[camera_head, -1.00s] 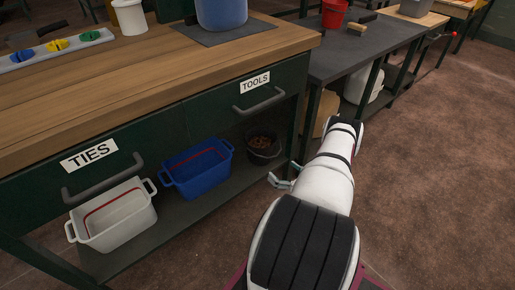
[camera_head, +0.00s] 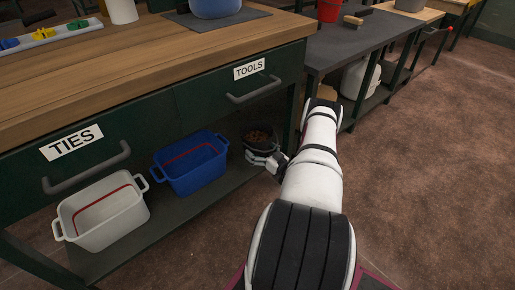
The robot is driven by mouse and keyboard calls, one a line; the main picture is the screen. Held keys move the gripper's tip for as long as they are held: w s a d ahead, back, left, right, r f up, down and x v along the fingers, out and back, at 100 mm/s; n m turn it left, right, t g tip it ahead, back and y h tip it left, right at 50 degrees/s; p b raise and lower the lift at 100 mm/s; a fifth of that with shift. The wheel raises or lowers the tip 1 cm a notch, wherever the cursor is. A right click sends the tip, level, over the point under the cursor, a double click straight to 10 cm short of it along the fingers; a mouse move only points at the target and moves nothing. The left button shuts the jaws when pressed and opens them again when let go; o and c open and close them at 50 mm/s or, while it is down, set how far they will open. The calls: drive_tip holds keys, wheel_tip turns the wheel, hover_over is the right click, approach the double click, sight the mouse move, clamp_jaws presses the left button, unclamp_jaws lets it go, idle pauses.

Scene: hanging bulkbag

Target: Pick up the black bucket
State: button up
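The black bucket (camera_head: 257,134) is small and stands on the lower shelf of the workbench, under the TOOLS drawer. It holds brown contents. My gripper (camera_head: 262,157) is at the front of the bucket, its pale fingers overlapping the bucket's lower part in the picture. My arm comes in from the bottom right. Whether the fingers touch the bucket, and whether they are open or closed on it, is too small to tell. The bucket's lower front is partly hidden by the fingers.
A blue tub (camera_head: 190,170) stands just left of the bucket, and a white tub (camera_head: 104,222) is further left on the same shelf (camera_head: 160,222). The TOOLS drawer handle (camera_head: 254,92) juts out above. The bench leg is close on the right. Open floor (camera_head: 430,190) lies right.

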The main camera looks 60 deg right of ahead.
drive_tip(key=shift+w, duration=0.2)
drive_tip(key=shift+r, duration=0.1)
drive_tip(key=c, duration=1.5)
drive_tip(key=shift+r, duration=0.1)
